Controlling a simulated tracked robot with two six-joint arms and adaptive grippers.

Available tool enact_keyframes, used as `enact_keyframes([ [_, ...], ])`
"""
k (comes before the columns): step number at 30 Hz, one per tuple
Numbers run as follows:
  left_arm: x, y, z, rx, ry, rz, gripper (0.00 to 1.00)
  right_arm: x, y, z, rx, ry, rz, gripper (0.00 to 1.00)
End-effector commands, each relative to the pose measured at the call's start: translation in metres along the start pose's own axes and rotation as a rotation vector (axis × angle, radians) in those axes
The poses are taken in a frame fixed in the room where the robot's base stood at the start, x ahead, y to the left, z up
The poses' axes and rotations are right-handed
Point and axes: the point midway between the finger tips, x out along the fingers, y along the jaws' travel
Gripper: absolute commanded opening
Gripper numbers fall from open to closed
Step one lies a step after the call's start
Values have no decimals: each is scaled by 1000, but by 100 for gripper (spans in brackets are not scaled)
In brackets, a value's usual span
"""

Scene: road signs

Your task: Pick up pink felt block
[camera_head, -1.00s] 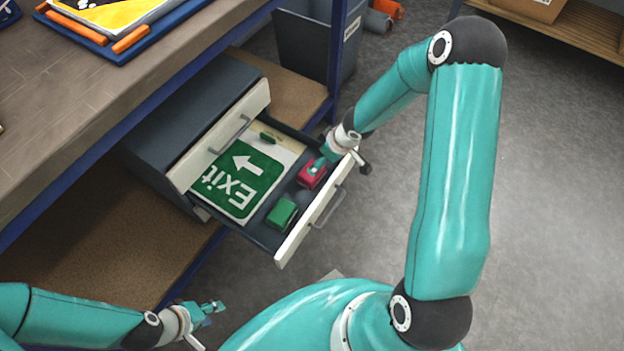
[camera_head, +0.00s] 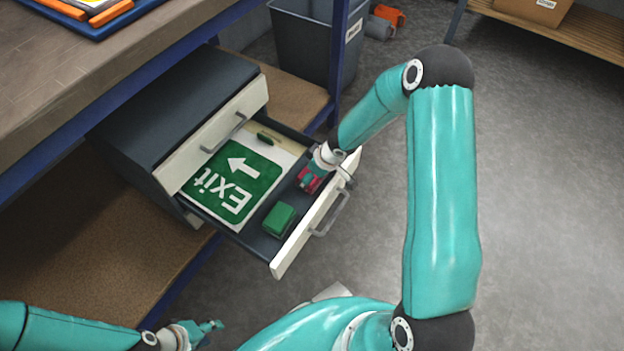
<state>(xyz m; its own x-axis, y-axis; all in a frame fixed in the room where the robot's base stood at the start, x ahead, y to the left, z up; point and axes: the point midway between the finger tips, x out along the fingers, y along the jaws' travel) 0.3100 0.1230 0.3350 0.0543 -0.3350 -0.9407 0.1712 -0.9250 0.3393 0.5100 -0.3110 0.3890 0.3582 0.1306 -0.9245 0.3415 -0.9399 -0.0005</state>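The pink felt block (camera_head: 308,181) lies in the open drawer (camera_head: 262,243), near its right end. My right gripper (camera_head: 311,176) reaches down from above and its fingers are at the block, covering part of it. Whether they are closed on it cannot be made out. My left gripper (camera_head: 208,331) is at the bottom edge, far from the block, with its fingers apart and nothing seen between them.
A green block (camera_head: 279,219) and a green exit sign (camera_head: 235,187) lie in the same drawer. A dark bin (camera_head: 305,45) stands behind.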

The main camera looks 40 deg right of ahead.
Motion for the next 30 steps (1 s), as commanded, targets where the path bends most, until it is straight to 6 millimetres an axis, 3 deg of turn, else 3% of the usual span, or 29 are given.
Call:
enact_keyframes([
  [6,-1,0,0,0,1,0,40,0,0,0,1,0,0,98],
  [15,-1,0,0,0,1,0,40,-1,0,0,1,1,1,51],
  [30,-11,4,0,0,0,0,40,-11,1,-4,0,1,1,51],
])
